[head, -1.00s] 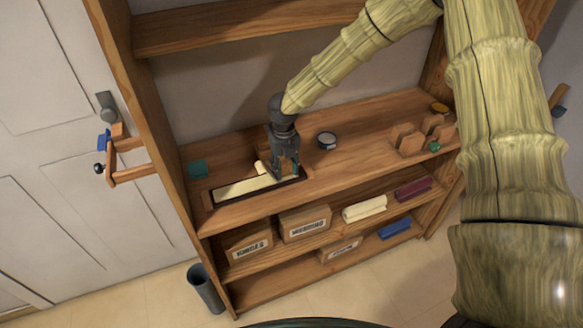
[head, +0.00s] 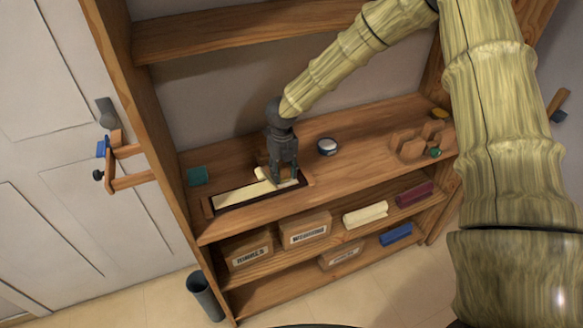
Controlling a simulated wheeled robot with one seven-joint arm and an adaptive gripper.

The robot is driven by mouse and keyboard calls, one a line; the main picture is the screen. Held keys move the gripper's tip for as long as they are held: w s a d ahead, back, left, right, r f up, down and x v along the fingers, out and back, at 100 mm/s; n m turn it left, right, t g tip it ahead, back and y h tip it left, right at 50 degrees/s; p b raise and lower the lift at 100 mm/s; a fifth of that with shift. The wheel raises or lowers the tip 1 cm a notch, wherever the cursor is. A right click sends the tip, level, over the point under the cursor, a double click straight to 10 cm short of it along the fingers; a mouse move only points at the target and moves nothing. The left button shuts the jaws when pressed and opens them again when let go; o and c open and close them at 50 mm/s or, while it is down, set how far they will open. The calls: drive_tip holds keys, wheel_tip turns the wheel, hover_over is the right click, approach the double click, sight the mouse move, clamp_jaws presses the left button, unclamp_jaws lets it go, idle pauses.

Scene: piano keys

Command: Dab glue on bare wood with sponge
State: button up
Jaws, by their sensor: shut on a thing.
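My gripper (head: 284,181) points down at the right part of a long, dark-edged tray (head: 229,206) on the middle shelf. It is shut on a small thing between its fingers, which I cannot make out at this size. A long cream strip (head: 240,194) lies in the tray, and the fingertips are at or just above its right end. I cannot tell whether they touch. A small cream piece (head: 261,173) lies just left of the fingers, at the tray's back edge. I cannot pick out the sponge, the glue or any bare wood for sure.
A teal block (head: 197,176) is left of the tray, and a round tin (head: 327,146) is right of my gripper. The left upright (head: 155,140) is close.

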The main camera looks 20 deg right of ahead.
drive_tip(key=shift+w+d+r, duration=0.15)
drive_tip(key=shift+w+d, duration=0.15)
drive_tip(key=d+p, duration=0.1)
drive_tip(key=d, duration=0.2)
drive_tip(key=shift+d, duration=0.1)
drive_tip(key=shift+f, duration=0.25)
drive_tip(key=a, duration=0.3)
drive_tip(key=shift+a+p, duration=0.3)
drive_tip(key=shift+a, duration=0.05)
drive_tip(key=shift+s+d+r, duration=0.1)
drive_tip(key=shift+d, duration=0.15)
drive_tip(key=shift+w+d+p, duration=0.2)
drive_tip(key=shift+d+p, duration=0.6)
drive_tip(key=shift+d, duration=0.75)
wheel_tip(320, 180, up, 2)
drive_tip(key=shift+d+r+p, duration=0.1)
drive_tip(key=shift+r+p, duration=0.15)
drive_tip(key=shift+p, duration=0.4)
wheel_tip(320, 180, up, 6)
drive_tip(key=p, duration=0.4)
drive_tip(key=shift+f, duration=0.25)
